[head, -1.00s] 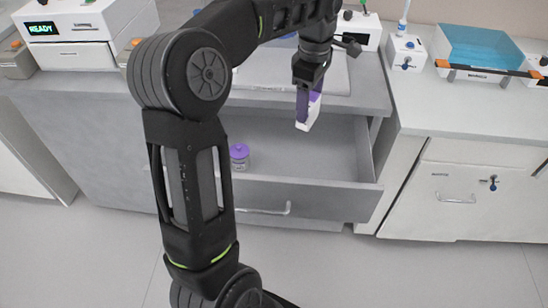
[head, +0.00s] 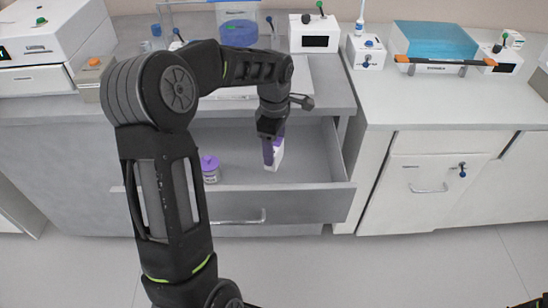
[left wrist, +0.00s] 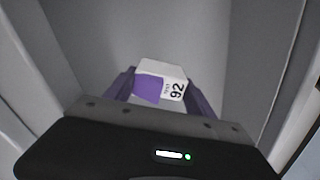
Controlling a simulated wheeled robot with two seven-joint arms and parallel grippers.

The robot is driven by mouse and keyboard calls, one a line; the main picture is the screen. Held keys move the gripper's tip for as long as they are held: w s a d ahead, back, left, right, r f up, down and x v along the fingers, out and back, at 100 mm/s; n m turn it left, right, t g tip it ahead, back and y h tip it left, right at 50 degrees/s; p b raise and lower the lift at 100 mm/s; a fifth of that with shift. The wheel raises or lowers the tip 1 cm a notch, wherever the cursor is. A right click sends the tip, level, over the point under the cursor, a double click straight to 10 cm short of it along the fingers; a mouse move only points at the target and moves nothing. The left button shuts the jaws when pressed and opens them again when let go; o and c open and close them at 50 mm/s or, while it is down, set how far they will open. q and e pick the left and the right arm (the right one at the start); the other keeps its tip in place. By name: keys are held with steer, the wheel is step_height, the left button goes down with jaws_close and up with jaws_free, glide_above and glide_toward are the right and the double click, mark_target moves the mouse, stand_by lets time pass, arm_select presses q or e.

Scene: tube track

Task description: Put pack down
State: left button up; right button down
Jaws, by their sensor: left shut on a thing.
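A white pack with a purple patch (head: 277,157) is between the purple fingers of my left gripper (head: 270,150), which is shut on it. The pack is inside the open drawer (head: 240,204), toward its right part. It looks nearly upright, and I cannot tell whether it touches the drawer floor. In the left wrist view the pack (left wrist: 172,80) shows the number 92 between the two fingers (left wrist: 160,95).
A jar with a purple lid (head: 210,168) stands in the drawer left of the pack. The drawer floor between them is clear. The counter above holds a white device (head: 313,35) and a blue-topped bath (head: 434,42).

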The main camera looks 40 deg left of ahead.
arm_select(q)
steer(key=shift+f, duration=0.1)
steer(key=shift+f, duration=2.15)
steer(key=shift+f+b, duration=0.2)
steer(key=shift+b, duration=0.1)
steer(key=o, duration=1.4)
steer(key=shift+o, duration=0.2)
steer(key=shift+r, duration=0.2)
step_height(320, 180, up, 12)
steer(key=shift+r+p, duration=0.1)
steer(key=shift+p, duration=0.5)
